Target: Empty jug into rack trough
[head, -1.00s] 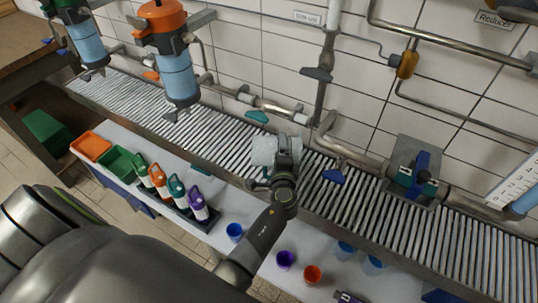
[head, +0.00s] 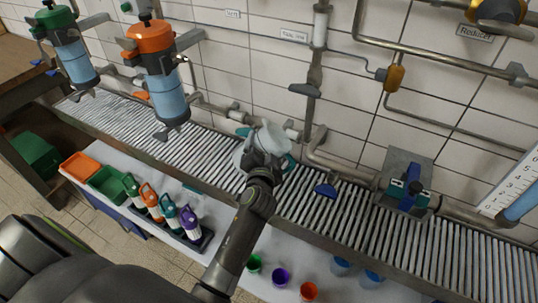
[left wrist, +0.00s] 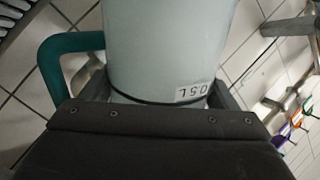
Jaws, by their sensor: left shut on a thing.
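My left gripper (head: 262,160) is shut on the jug (head: 270,138), a pale, whitish vessel with a teal handle. In the head view the jug is tilted over the rack trough (head: 345,208), a long ribbed metal trough along the tiled wall. In the left wrist view the jug (left wrist: 165,50) fills the middle between the jaws, with a "0.5 L" label and its teal handle at the left. Its contents cannot be seen. My right gripper is not in view.
Pipes and a blue-handled valve (head: 408,192) run behind the trough. An orange-topped canister (head: 165,80) hangs at the left.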

